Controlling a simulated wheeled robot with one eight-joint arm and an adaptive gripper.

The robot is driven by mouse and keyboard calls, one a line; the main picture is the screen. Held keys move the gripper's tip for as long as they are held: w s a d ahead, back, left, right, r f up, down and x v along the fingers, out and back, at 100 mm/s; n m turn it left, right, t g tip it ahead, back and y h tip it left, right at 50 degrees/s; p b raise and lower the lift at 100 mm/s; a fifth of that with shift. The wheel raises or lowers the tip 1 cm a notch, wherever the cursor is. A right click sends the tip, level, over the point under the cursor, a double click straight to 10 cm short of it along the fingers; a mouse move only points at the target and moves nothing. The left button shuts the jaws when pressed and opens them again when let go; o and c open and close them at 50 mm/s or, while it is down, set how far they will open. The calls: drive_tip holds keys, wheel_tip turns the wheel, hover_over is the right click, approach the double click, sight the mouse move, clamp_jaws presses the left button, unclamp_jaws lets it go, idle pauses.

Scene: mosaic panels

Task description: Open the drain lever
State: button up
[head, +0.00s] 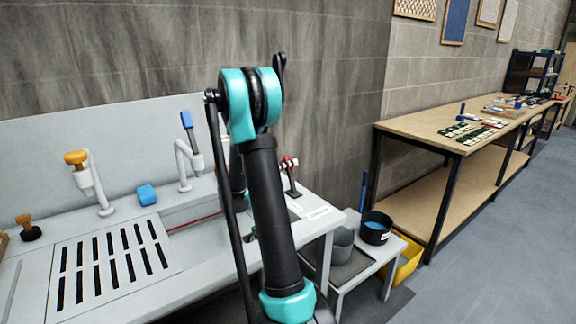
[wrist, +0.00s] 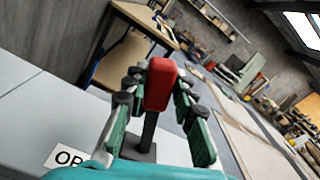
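The drain lever has a red handle (wrist: 161,84) on a dark upright post, which rises from a dark base on the grey counter. In the head view the lever (head: 292,182) stands near the counter's right end, just right of my arm. My gripper (wrist: 160,80) has its green fingers on both sides of the red handle, spread apart. The handle fills most of the space between the fingertips; contact is hard to judge. A white label (wrist: 68,158) reading "OP", the rest hidden, lies on the counter. In the head view my arm hides most of the gripper.
The counter (head: 200,255) carries a slotted drain grate, an orange-topped tap (head: 76,158), a blue-topped tap (head: 187,120) and a blue block (head: 147,194). A low stand with a black bucket (head: 376,230) and a wooden workbench (head: 410,127) stand right. Grey floor is clear further right.

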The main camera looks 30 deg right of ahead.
drive_tip(key=o, duration=0.3)
drive_tip(key=a, duration=0.4)
drive_tip(key=s+a, duration=0.1)
drive_tip(key=a, duration=0.7)
drive_tip(key=shift+s, duration=0.3)
